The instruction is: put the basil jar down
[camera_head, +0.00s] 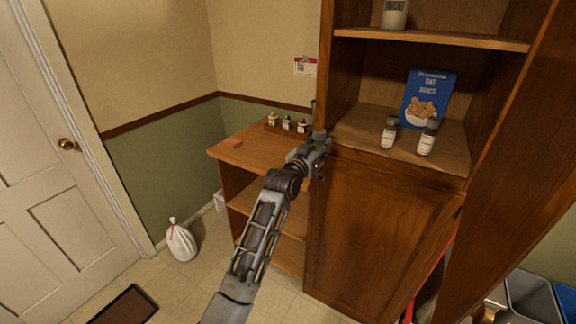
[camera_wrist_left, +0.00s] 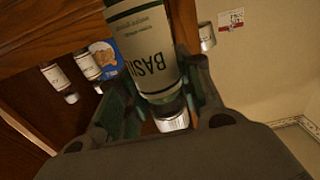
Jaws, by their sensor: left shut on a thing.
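My left gripper (camera_head: 318,145) is at the left front corner of the cabinet, beside the open shelf and above the right end of the low wooden counter (camera_head: 250,150). It is shut on the basil jar (camera_wrist_left: 143,45), whose white label reads BASIL in the left wrist view. There the jar appears upside down, its silver lid pointing down the picture, like the shelf jars. In the head view the gripper hides most of the jar. I cannot tell whether its base touches a surface. My right gripper is not in view.
Two labelled jars (camera_head: 389,132) (camera_head: 427,138) and a blue oat box (camera_head: 427,97) stand on the shelf (camera_head: 445,155); its left front is bare. Several small bottles (camera_head: 287,124) stand at the counter's back, with an orange block (camera_head: 233,142) at its left. A white bag (camera_head: 181,243) is on the floor.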

